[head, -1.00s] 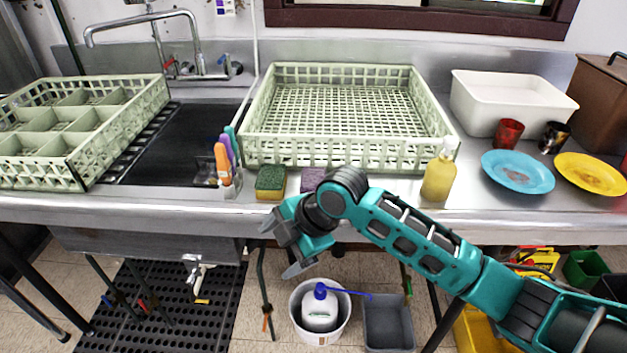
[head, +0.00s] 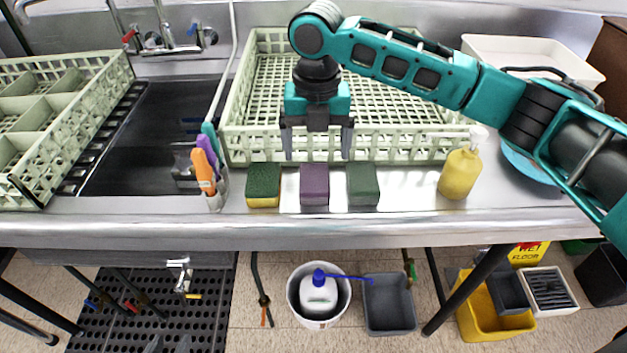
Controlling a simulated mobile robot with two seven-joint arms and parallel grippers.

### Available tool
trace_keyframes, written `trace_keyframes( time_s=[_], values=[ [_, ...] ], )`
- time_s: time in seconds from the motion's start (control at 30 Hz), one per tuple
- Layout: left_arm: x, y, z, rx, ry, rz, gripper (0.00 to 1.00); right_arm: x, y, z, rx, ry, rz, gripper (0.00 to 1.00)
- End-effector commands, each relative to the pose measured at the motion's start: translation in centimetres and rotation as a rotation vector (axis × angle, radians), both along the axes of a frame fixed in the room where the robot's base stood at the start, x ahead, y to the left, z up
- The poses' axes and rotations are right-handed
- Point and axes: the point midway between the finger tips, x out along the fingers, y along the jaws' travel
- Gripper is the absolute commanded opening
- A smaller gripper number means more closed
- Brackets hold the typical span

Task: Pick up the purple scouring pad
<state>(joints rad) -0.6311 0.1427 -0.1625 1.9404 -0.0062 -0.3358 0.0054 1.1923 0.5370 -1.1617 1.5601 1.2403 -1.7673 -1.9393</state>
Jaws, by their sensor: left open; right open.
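The purple scouring pad (head: 314,186) lies on the steel counter (head: 400,226), in front of the large green rack. It sits between a green-and-yellow sponge (head: 263,186) on its left and a dark green pad (head: 362,185) on its right, with small gaps. My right gripper (head: 318,157) is open and empty, pointing down above and just behind the purple pad, with its fingers spread wider than the pad. The tips appear not to touch it. Only the grey fingertips of my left gripper (head: 168,344) seem to show at the bottom edge, apart and low before the counter.
The large green rack (head: 235,125) stands close behind the pads. A holder with orange and purple brushes (head: 205,172) stands left of the sponge. A yellow soap bottle (head: 459,172) stands at the right. The counter strip in front of the pads is clear.

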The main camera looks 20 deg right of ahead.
Motion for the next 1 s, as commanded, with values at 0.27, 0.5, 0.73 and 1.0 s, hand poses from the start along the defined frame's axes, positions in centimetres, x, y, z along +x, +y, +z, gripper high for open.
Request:
trace_keyframes(
  time_s=[0.27,0.5,0.73,1.0],
  values=[
    [-0.1,0.0,-0.3,0.001,0.003,0.0,0.43,0.0,0.1,-2.6,0.0,-0.001,-0.001,0.89],
    [0.1,0.0,-0.4,0.0,0.0,0.0,0.43,-0.4,0.4,-6.1,0.0,0.0,-0.002,0.89],
    [0.6,0.0,-0.1,0.0,-0.012,0.0,0.43,-0.3,0.5,-7.2,0.001,-0.003,-0.001,0.89],
    [0.6,0.0,-0.1,0.0,-0.012,0.0,0.43,-0.3,0.5,-7.1,0.001,-0.003,-0.001,0.77]
  ],
)
